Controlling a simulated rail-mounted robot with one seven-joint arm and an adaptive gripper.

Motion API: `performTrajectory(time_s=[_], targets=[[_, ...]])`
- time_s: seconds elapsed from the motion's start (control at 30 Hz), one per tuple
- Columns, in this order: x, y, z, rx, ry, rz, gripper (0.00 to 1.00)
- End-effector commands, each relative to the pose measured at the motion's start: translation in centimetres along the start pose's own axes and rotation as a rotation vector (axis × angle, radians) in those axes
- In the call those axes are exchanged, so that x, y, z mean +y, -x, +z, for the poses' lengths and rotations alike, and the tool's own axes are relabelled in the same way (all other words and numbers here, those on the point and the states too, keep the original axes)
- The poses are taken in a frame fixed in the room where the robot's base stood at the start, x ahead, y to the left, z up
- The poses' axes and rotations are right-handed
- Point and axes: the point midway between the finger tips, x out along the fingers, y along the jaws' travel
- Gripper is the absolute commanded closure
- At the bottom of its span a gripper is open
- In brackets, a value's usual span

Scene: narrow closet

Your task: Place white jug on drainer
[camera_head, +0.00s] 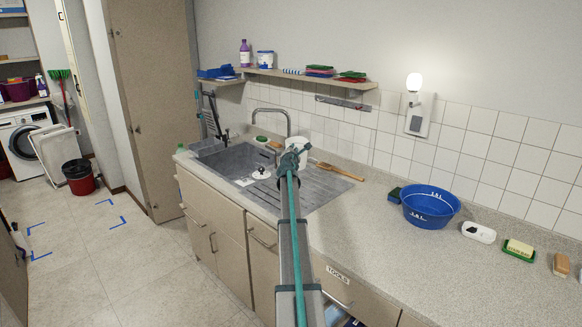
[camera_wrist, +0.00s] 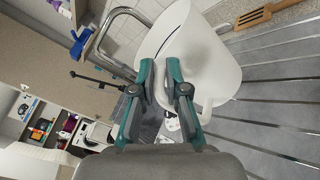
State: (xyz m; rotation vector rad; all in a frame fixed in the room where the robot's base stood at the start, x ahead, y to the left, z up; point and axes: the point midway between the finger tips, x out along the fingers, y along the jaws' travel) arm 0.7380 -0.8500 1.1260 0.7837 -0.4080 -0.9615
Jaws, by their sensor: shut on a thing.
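The white jug (camera_head: 271,160) is in my gripper (camera_head: 292,158), in front of the tap and over the sink and drainer area. In the wrist view the jug (camera_wrist: 214,62) is large, with its opening toward the upper left. My gripper (camera_wrist: 165,85) is shut on the jug's wall, with one teal finger on either side. The grey ribbed drainer (camera_head: 325,190) is the right part of the sink unit. It also shows in the wrist view (camera_wrist: 275,88), behind the jug. I cannot tell whether the jug's base touches it. My arm hides part of the drainer.
The sink basin (camera_head: 228,163) left of the drainer holds a white round item (camera_head: 261,173). The tap (camera_head: 288,120) arches behind the jug. A wooden spatula (camera_head: 338,171) lies along the drainer's back edge. A blue basin (camera_head: 430,205) stands farther right on the counter.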

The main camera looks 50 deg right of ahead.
Motion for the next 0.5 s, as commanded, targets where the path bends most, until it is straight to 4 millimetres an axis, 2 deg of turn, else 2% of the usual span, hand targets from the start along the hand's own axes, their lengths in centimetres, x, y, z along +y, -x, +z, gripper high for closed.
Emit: performTrajectory(time_s=[0.03,0.2,0.5], targets=[[-0.2,-1.7,-0.8,0.001,0.001,0.000,1.00],[-2.1,-3.6,-3.2,0.001,0.001,-0.001,1.00],[-3.2,-5.1,-4.8,0.000,0.000,0.000,1.00]])
